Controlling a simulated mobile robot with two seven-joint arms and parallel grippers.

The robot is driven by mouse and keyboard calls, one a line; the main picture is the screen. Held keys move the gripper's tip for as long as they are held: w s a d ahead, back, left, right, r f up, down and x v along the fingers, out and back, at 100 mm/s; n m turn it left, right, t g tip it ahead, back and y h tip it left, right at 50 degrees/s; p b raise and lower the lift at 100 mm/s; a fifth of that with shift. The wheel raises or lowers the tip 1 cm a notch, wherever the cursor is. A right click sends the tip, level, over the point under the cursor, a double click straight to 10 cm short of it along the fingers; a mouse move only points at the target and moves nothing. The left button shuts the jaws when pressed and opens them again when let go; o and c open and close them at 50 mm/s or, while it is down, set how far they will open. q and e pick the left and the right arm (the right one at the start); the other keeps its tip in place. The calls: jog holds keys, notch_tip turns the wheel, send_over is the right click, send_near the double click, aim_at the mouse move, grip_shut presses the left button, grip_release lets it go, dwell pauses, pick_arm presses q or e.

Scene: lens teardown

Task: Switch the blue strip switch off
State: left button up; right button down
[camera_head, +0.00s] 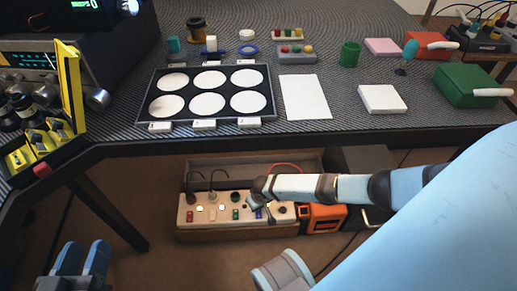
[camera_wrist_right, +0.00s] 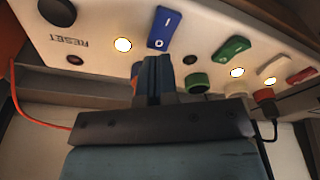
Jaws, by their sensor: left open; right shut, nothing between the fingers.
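The blue strip switch (camera_wrist_right: 163,27) is a rocker marked I and O on the cream power strip (camera_wrist_right: 100,50); in the head view the switch (camera_head: 258,213) shows near the strip's right end. My right gripper (camera_wrist_right: 157,62) is shut and empty, its fingertips just beside the O end of the switch. I cannot tell whether they touch it. A round light (camera_wrist_right: 123,44) beside the switch glows. In the head view my right gripper (camera_head: 254,201) is above the strip, partly hiding it. My left gripper (camera_head: 80,260) is open and empty at the lower left.
The strip also has a green switch (camera_wrist_right: 231,50), a cream switch (camera_wrist_right: 272,65), a red switch (camera_wrist_right: 300,75) and a black RESET button (camera_wrist_right: 58,12). An orange device (camera_head: 322,217) stands to the right.

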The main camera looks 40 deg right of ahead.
notch_tip(320, 180, up, 3)
jog(key=shift+f+p, duration=0.15)
jog(key=shift+p, duration=0.9)
jog(key=shift+r+p, duration=1)
jog(key=shift+p, duration=0.15)
pick_arm(q)
jog(key=shift+n+t, duration=0.7)
jog(key=shift+t, duration=0.2)
jog(key=r, duration=0.5)
jog(key=shift+s+r, duration=0.3)
jog(key=shift+s, duration=0.05)
pick_arm(e)
jog(key=shift+s, duration=0.1)
